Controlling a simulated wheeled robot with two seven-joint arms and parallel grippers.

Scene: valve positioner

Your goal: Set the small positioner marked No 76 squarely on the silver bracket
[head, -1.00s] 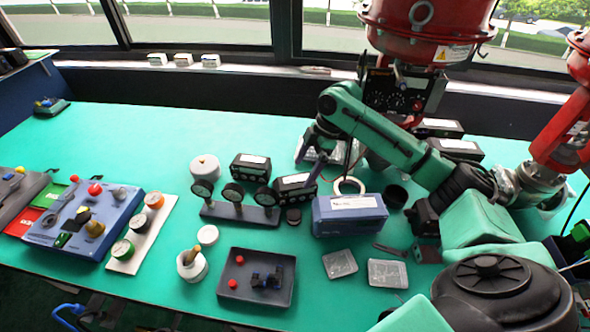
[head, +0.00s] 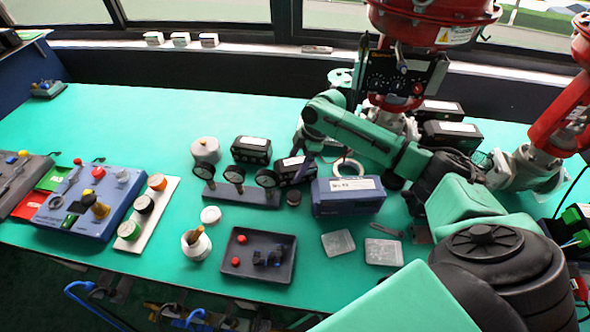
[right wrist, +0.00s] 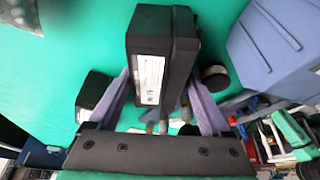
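A small black positioner (head: 296,170) with a white label stands on the green table; its number is too small to read. My right gripper (head: 308,150) is directly over it, partly hidden by its own arm. In the right wrist view, the purple fingers of my right gripper (right wrist: 160,85) straddle a black box, the positioner (right wrist: 163,60), one finger on each side. Whether they press on it is unclear. My left gripper is out of view.
A blue box (head: 349,195) stands right of the positioner, with a small black disc (head: 293,198) in front. A gauge stand (head: 236,193) and another black positioner (head: 251,149) are at left. A dark tray (head: 256,256) is nearer.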

